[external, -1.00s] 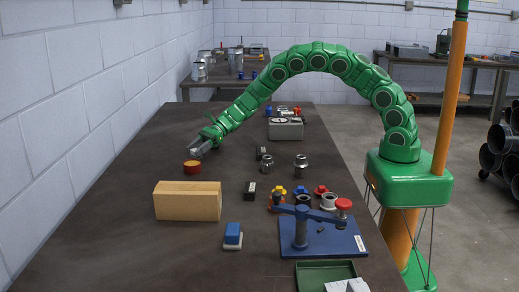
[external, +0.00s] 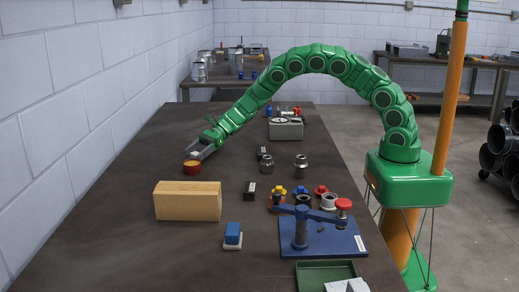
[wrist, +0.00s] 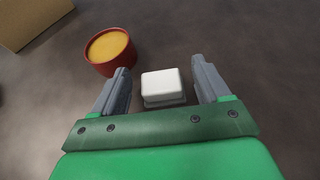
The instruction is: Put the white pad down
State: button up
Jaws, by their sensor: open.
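The white pad (wrist: 162,85) lies on the dark table between my gripper's two grey fingers in the wrist view, with a gap on each side. My gripper (wrist: 163,80) is open, and neither finger touches the pad. In the external view my gripper (external: 200,152) is low over the table's left side, and the pad cannot be made out there.
A red round tin with a yellow-orange top (wrist: 108,48) stands close beside the left finger; it also shows in the external view (external: 192,167). A wooden block (external: 187,201) stands nearer the camera. A blue press (external: 322,238) is at the front right.

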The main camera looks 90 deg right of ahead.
jog(key=v, duration=1.2)
jog(key=shift+r, duration=0.2)
